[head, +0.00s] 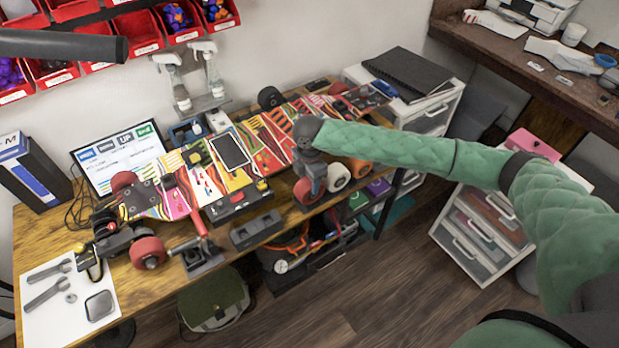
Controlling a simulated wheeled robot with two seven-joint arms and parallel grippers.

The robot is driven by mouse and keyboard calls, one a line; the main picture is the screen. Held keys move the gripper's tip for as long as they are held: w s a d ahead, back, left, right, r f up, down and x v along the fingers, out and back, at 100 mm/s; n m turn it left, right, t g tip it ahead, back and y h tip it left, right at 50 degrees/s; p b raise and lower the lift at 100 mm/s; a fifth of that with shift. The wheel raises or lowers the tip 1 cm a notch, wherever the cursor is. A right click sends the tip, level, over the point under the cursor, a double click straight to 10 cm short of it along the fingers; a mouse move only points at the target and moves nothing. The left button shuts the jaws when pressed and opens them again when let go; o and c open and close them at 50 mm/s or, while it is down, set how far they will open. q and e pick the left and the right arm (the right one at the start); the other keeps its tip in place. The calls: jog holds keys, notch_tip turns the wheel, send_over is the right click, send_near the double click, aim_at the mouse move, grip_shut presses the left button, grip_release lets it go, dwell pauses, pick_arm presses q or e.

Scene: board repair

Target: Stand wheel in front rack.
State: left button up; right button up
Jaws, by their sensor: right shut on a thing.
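My right gripper (312,184) reaches in from the right and points down at the front edge of the workbench. It is shut on a red wheel (304,194), which it partly hides. A white-and-orange wheel (338,178) and an orange wheel (360,168) stand in a row just right of the held wheel. The rack under these wheels is mostly hidden, and I cannot tell whether the red wheel touches it. My left gripper is not in view.
A colourful skateboard deck (180,190) lies along the workbench (40,235), with a red wheel (147,252) at its near left end. A grey block (255,230) sits at the front edge. Drawers (480,235) stand at right; red bins (140,33) hang behind.

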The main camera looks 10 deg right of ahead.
jog(key=shift+f+p, duration=0.25)
jog(key=shift+p, duration=0.05)
dwell(0.5)
jog(key=o, duration=1.1)
jog(key=c, duration=0.3)
